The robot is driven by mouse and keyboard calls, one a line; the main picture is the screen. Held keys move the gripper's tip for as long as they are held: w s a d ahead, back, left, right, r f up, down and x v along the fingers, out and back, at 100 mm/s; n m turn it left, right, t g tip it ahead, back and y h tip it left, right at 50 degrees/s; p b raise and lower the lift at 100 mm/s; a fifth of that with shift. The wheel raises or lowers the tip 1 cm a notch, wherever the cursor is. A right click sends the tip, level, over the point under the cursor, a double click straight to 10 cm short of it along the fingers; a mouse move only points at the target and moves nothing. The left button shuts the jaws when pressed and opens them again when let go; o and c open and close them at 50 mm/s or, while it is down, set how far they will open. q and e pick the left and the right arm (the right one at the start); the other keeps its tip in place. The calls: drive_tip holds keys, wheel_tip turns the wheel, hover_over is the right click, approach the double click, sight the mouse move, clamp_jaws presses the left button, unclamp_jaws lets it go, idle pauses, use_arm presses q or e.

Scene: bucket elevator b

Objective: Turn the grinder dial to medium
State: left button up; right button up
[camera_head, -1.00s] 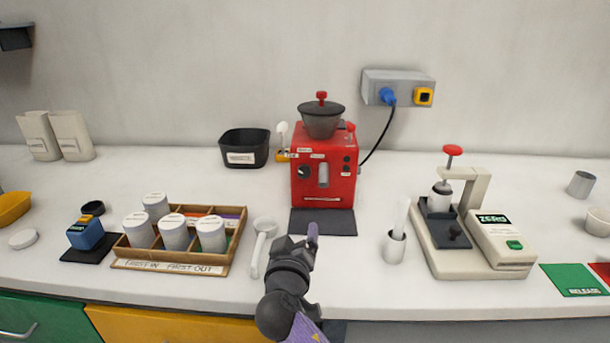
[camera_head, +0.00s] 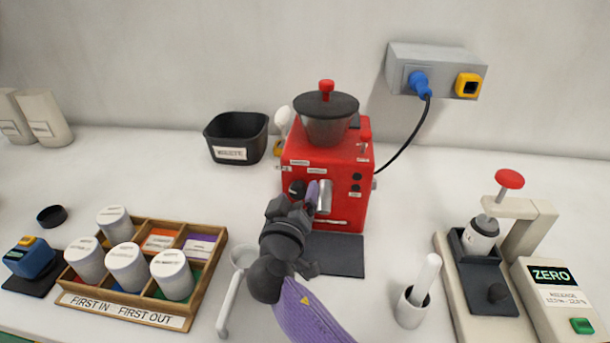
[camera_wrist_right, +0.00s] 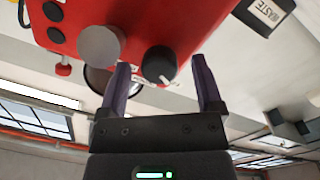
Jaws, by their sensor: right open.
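The red grinder (camera_head: 345,208) stands at the back of the counter with a dark hopper on top. Its black dial (camera_head: 297,187) is on the left of the front face, partly hidden by my right gripper (camera_head: 305,192). In the right wrist view the dial (camera_wrist_right: 158,64) has a pale pointer mark and lies between and just beyond the fingertips of my right gripper (camera_wrist_right: 160,75). The fingers are apart, and no contact with the dial shows. The grey spout (camera_wrist_right: 100,45) is beside the left finger. My left gripper is not in view.
A dark mat (camera_head: 340,255) lies before the grinder. A wooden tray (camera_head: 205,283) of white canisters is left, with a white scoop (camera_head: 228,305) beside it. A brush cup (camera_head: 411,307) and a scale press (camera_head: 470,300) stand right. A waste bin (camera_head: 237,137) is behind left.

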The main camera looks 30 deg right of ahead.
drive_tip(key=shift+w+d, duration=0.15)
drive_tip(key=shift+w, duration=0.05)
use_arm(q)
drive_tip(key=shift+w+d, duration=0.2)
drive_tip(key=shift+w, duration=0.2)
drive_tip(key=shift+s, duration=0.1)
use_arm(e)
drive_tip(key=shift+c, duration=0.3)
clamp_jaws()
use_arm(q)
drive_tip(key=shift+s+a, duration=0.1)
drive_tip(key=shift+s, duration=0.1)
